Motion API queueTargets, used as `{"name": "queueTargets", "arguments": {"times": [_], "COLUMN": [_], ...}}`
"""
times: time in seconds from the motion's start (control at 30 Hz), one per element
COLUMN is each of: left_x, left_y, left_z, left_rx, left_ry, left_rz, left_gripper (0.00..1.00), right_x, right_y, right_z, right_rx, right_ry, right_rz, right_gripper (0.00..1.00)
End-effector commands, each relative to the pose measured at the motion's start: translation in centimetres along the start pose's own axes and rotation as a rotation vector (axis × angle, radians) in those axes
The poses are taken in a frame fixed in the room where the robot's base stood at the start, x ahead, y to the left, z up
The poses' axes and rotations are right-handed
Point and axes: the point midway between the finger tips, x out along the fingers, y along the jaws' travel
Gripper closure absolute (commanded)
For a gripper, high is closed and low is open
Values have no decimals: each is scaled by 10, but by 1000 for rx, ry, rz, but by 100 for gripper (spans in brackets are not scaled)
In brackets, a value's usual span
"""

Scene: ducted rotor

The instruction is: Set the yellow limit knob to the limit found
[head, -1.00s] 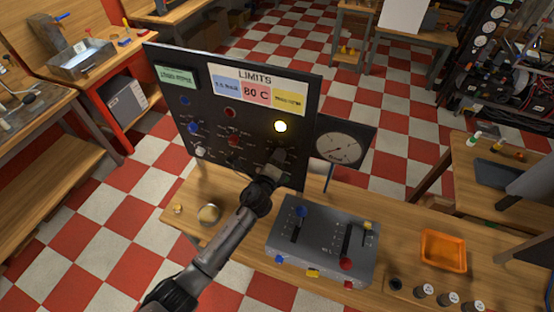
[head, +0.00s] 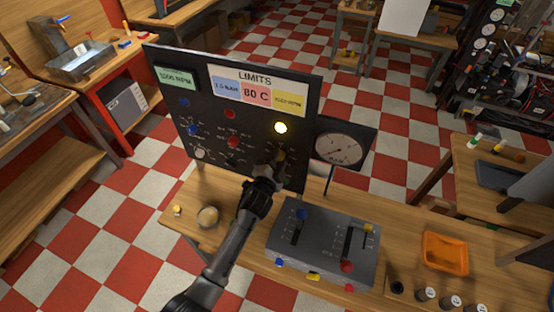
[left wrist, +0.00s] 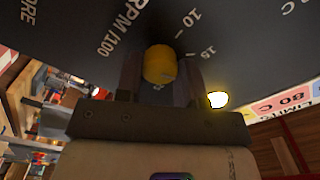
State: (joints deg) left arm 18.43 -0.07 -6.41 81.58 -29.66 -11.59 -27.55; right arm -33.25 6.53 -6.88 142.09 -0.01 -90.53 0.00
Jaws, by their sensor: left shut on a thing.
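The yellow limit knob (left wrist: 160,64) sits on the dark panel (head: 222,124), beside a scale marked RPM/100 with a 10 and a 15 legible. My left gripper (left wrist: 160,80) is shut on the knob, one finger on each side, in the left wrist view. In the head view my left gripper (head: 276,166) is at the panel's lower right and largely hides the knob. The LIMITS card (head: 256,88) has a blue, a pink "80 C" and a yellow field; the yellow field's small text ends in RPM. My right gripper is not in view.
A round gauge (head: 339,149) stands right of the panel. Blue (head: 192,129) and red (head: 233,142) knobs are to the left. A grey lever box (head: 318,240) and an orange tray (head: 445,253) are on the bench.

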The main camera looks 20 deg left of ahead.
Motion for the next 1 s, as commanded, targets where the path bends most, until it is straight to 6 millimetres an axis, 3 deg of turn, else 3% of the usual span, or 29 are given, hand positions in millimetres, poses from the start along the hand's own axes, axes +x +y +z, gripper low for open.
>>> {"name": "queueTargets", "arguments": {"times": [0.5, 1.0], "left_x": [0, 0], "left_y": [0, 0], "left_z": [-1, 0], "left_rx": [-394, -520], "left_ry": [0, 1], "left_rz": [0, -1], "left_gripper": [88, 88], "right_x": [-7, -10], "right_y": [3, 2], "right_z": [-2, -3], "right_rx": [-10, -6], "right_ry": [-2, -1], "right_rz": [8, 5], "right_gripper": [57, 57]}}
